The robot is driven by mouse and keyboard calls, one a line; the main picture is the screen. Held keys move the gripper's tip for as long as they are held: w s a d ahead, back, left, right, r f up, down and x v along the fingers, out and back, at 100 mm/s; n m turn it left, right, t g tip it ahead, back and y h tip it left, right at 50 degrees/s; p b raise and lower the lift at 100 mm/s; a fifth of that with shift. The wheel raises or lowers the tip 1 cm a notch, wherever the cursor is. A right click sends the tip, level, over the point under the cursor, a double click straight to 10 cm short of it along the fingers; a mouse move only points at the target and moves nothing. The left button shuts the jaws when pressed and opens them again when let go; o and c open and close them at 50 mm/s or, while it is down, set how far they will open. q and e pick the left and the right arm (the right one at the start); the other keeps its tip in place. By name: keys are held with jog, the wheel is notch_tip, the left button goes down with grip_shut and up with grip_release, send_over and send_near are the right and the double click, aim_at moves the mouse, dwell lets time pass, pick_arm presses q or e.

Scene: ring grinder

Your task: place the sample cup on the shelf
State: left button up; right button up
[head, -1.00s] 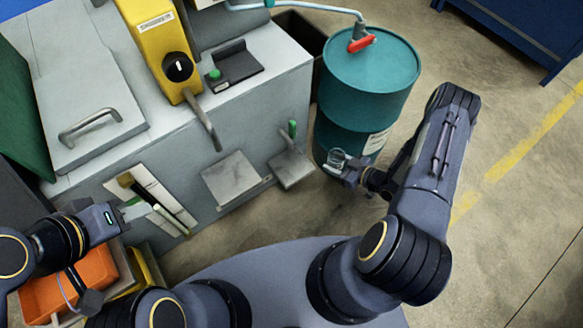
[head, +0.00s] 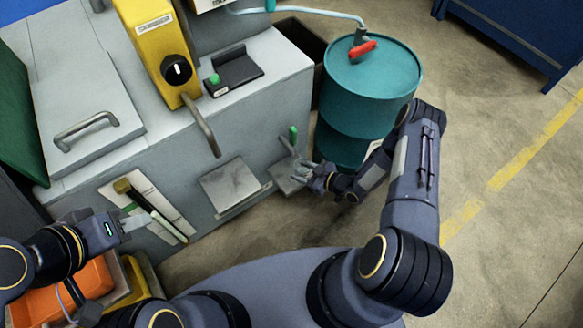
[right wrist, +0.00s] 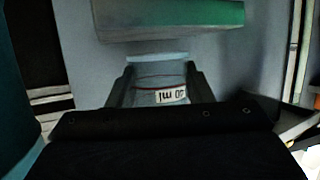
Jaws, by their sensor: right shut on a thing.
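The sample cup shows in the right wrist view (right wrist: 158,88) as a small clear cup with an upside-down "40 ml" label. It sits between the fingers of my right gripper (right wrist: 155,88), which is shut on it. In the head view my right gripper (head: 308,172) is at the right edge of a small grey shelf (head: 284,183), below a green-handled tap (head: 293,135). I cannot tell whether the cup touches the shelf.
A teal drum (head: 365,95) with a red-handled valve stands close behind my right gripper. The grey machine (head: 262,110) rises behind the shelves. An orange bin (head: 75,285) is at lower left. Floor at the right is open.

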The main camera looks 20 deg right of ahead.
aim_at(291, 172)
jog(key=w+a, duration=0.3)
jog(key=shift+w+a+f+b, duration=0.1)
jog(key=shift+w+a+b, duration=0.15)
jog(key=shift+b, duration=0.1)
jog(key=shift+s+d+f, duration=0.1)
jog(key=shift+d+f, duration=0.05)
jog(key=shift+f, duration=0.5)
jog(key=shift+f+b, duration=0.2)
jog(key=shift+b, duration=0.3)
jog(key=o, duration=0.9)
jog(key=shift+o, duration=0.2)
jog(key=shift+r, duration=0.15)
